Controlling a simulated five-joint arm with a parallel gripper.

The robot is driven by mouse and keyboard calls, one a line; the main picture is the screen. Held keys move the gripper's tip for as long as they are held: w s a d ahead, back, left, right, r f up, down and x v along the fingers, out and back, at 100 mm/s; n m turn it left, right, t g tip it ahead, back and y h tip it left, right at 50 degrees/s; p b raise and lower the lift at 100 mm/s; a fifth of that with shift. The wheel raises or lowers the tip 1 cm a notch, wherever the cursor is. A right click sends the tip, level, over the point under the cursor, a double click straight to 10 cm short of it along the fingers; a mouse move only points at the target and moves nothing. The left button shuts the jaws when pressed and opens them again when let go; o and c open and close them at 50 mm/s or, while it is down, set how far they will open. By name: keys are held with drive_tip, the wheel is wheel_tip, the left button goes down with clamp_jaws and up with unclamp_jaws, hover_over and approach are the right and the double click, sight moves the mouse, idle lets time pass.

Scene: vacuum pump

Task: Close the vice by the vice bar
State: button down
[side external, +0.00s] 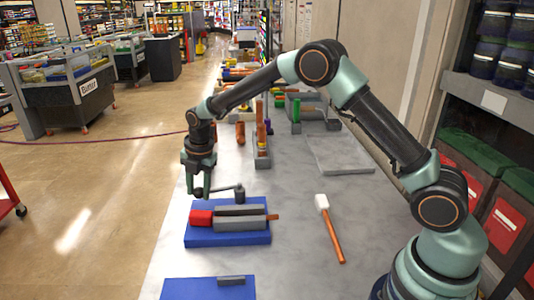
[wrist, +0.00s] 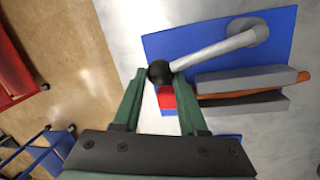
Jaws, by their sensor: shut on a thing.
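The vice (side external: 240,224) has grey jaws on a blue base plate (side external: 200,238). A red block (side external: 201,218) sits at its left end, and an orange-brown rod (wrist: 250,92) lies between the jaws. The grey vice bar (wrist: 215,48) runs from a round pivot to a black ball knob (wrist: 160,73). It also shows behind the vice in the side view (side external: 225,189). My gripper (side external: 201,192) is shut on the knob end of the bar, with the knob between the fingertips in the wrist view (wrist: 158,80). The fingers partly overlap the red block there.
A hammer (side external: 331,230) with a white head and orange handle lies right of the vice. Another blue plate (side external: 195,289) is at the near edge. A grey slab (side external: 340,155) and a holder with orange parts (side external: 261,150) stand farther back.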

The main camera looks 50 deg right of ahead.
drive_tip(key=shift+s+f+n, duration=0.1)
drive_tip(key=shift+s+n, duration=0.7)
drive_tip(key=shift+s, duration=0.15)
drive_tip(key=shift+c, duration=2.3)
unclamp_jaws()
drive_tip(key=shift+a, duration=0.15)
drive_tip(key=shift+r, duration=0.6)
wheel_tip(320, 180, up, 11)
drive_tip(key=s, duration=0.2)
drive_tip(key=shift+f, duration=0.1)
